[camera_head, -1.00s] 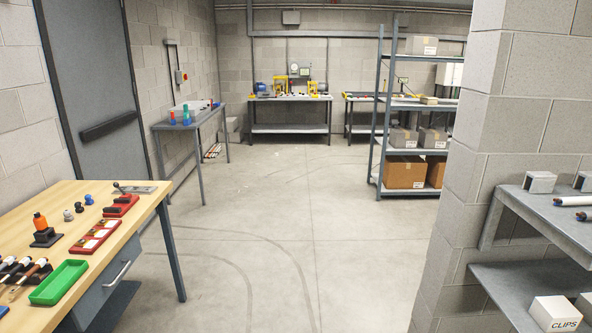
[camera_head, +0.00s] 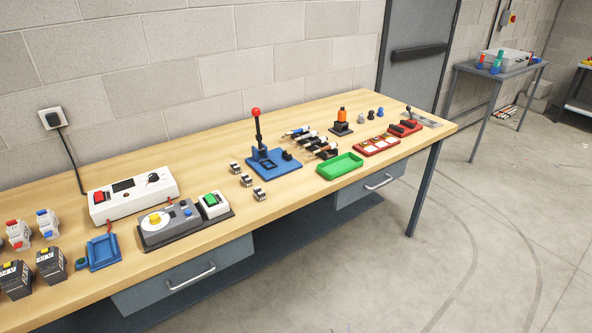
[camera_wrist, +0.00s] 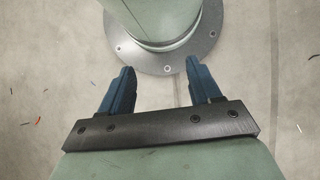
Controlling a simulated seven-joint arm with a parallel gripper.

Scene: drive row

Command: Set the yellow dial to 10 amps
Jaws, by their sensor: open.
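In the head view, a grey panel device (camera_head: 170,222) on a dark base lies near the front edge of the wooden bench. The dial's pointer and scale marks are too small to read. My gripper (camera_wrist: 160,88) shows only in the wrist view. Its two blue fingers are apart with nothing between them, above the floor and beside my own round base. The gripper is not in the head view, so it is away from the dial.
A white box with a red switch and black knob (camera_head: 133,195) stands behind the panel. A blue lever press (camera_head: 272,163) stands farther right.

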